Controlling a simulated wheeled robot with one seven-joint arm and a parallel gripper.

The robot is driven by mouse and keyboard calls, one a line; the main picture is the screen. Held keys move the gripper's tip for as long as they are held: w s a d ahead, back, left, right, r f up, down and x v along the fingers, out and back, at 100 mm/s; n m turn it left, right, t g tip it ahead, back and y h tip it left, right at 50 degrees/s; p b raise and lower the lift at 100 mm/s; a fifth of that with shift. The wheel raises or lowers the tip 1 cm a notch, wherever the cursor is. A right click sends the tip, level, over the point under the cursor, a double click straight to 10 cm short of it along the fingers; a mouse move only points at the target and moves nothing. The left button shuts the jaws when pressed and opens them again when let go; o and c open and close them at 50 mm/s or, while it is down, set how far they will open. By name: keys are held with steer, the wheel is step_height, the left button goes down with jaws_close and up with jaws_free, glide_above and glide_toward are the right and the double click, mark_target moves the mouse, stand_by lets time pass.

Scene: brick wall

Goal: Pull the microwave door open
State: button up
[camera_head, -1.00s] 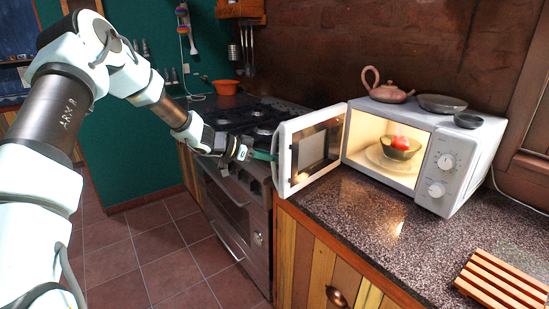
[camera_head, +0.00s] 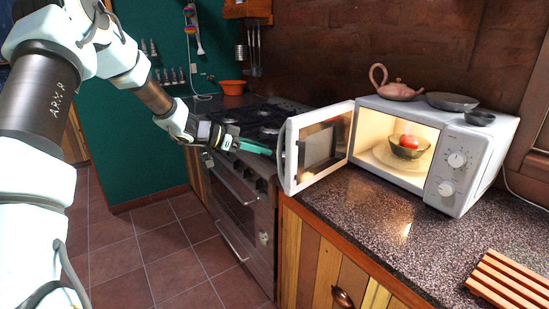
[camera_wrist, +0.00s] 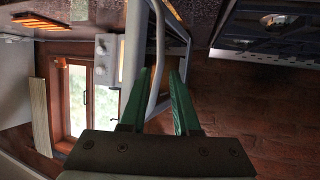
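The white microwave (camera_head: 470,165) stands on the counter with its door (camera_head: 291,165) swung wide open to the left, showing the lit inside. A bowl (camera_head: 408,151) with a red item in it sits on the turntable. The door handle (camera_head: 281,158) is on the door's outer left edge; it also shows in the wrist view as a curved bar (camera_wrist: 160,40). My gripper (camera_head: 268,151) is just left of the handle. In the wrist view my gripper (camera_wrist: 160,72) has its green fingers apart, with the handle in line with the gap. Contact cannot be told.
A teapot (camera_head: 396,88) and dark dishes (camera_head: 452,102) sit on the microwave. A wooden rack (camera_head: 510,282) lies on the counter (camera_head: 385,225) at front right. The stove (camera_head: 245,200) is below and behind my gripper. The tiled floor (camera_head: 150,260) is clear.

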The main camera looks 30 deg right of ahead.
steer(key=shift+b+v, duration=0.5)
steer(key=shift+v, duration=1.8)
steer(key=w+a+r+n+t+y, duration=0.2)
steer(key=w+a+n+t+y, duration=0.1)
steer(key=w+a+n+t, duration=0.55)
steer(key=a+f+n+t+y, duration=0.1)
steer(key=a+n+t+y, duration=0.3)
steer(key=a, duration=0.8)
steer(key=s+a+f+n+g+y, duration=0.35)
steer(key=s+a+y, duration=0.25)
steer(key=s+a, duration=0.65)
steer(key=s+a+n+g, duration=0.3)
steer(key=s+a, duration=0.2)
steer(key=s, duration=0.7)
steer(key=shift+f+g, duration=0.4)
steer(key=shift+f, duration=0.1)
